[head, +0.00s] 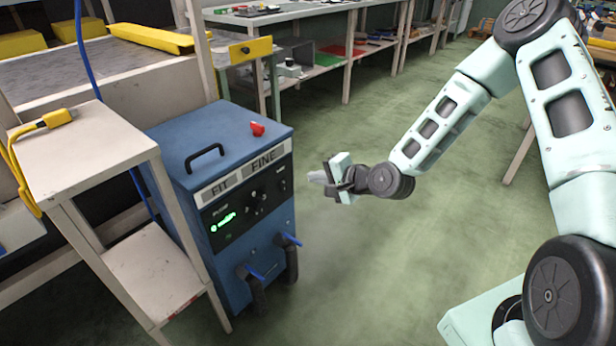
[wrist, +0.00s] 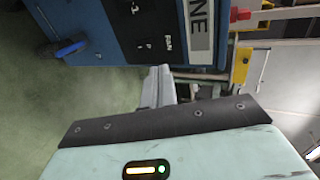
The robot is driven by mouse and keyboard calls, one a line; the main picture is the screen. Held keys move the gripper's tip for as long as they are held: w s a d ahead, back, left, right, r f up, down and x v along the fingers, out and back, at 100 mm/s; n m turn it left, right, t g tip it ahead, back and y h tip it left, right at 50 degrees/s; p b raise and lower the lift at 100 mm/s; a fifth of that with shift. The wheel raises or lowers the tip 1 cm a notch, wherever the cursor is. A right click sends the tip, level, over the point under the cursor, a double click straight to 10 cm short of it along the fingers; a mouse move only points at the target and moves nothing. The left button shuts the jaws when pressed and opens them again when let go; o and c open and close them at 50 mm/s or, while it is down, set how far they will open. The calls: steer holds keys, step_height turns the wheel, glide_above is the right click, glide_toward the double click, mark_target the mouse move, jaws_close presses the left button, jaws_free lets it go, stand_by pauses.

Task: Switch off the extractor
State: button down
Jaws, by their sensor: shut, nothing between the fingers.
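The extractor appears to be the blue box-shaped machine (head: 215,135) in the head view, labelled "FIT FINE". It has a black handle and a red knob (head: 257,128) on top, and a dark front panel (head: 245,203) with small controls and a lit green display (head: 223,222). My gripper (head: 312,177) is shut and empty, to the right of the front panel and apart from it. In the wrist view the machine (wrist: 105,25) shows sideways at the top, with the red knob (wrist: 240,14). My gripper's fingers (wrist: 160,72) are together below the panel.
A workbench (head: 300,12) runs behind. The green floor to the right is clear.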

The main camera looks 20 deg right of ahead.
steer(key=v, duration=0.2)
steer(key=shift+s+r, duration=0.1)
steer(key=shift+r, duration=0.25)
steer(key=s+a+r+n+g+h, duration=0.2)
steer(key=s+a+r+n+g, duration=0.2)
steer(key=s+a+n+g, duration=0.5)
steer(key=s+r+n+g+h, duration=0.1)
steer(key=s+r+n, duration=0.3)
steer(key=s, duration=0.4)
steer(key=s+a+r+n+h+p, duration=0.1)
steer(key=s+r+n+h, duration=0.2)
steer(key=s, duration=0.5)
steer(key=s+r+n+g, duration=0.1)
steer(key=s+r+n, duration=0.3)
steer(key=s, duration=0.4)
step_height(320, 180, up, 24)
steer(key=p, duration=2.3)
steer(key=shift+w+p, duration=0.35)
steer(key=shift+p, duration=0.05)
